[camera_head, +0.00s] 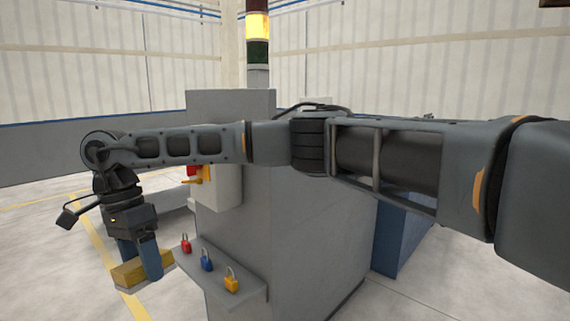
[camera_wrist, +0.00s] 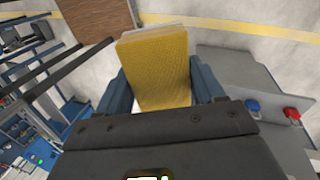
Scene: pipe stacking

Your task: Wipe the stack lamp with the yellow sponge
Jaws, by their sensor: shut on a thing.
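The yellow sponge (camera_head: 128,273) is held between the two blue fingers of my gripper (camera_head: 140,260), low at the left in the head view. In the wrist view the sponge (camera_wrist: 160,68) fills the space between the fingers of my gripper (camera_wrist: 160,85), with a pale layer along its far edge. The stack lamp (camera_head: 258,30) stands on a short post above the grey cabinet at the top of the head view. Its yellow section is lit, between a dark red section and a dark green one. My gripper is well below and left of the lamp, apart from it.
A grey cabinet (camera_head: 235,115) stands in the middle, partly behind my arm. Its low shelf (camera_head: 250,290) beside my gripper carries a red padlock (camera_head: 186,244), a blue padlock (camera_head: 206,260) and a yellow padlock (camera_head: 231,281). A red and yellow switch (camera_head: 197,176) is on the cabinet's side.

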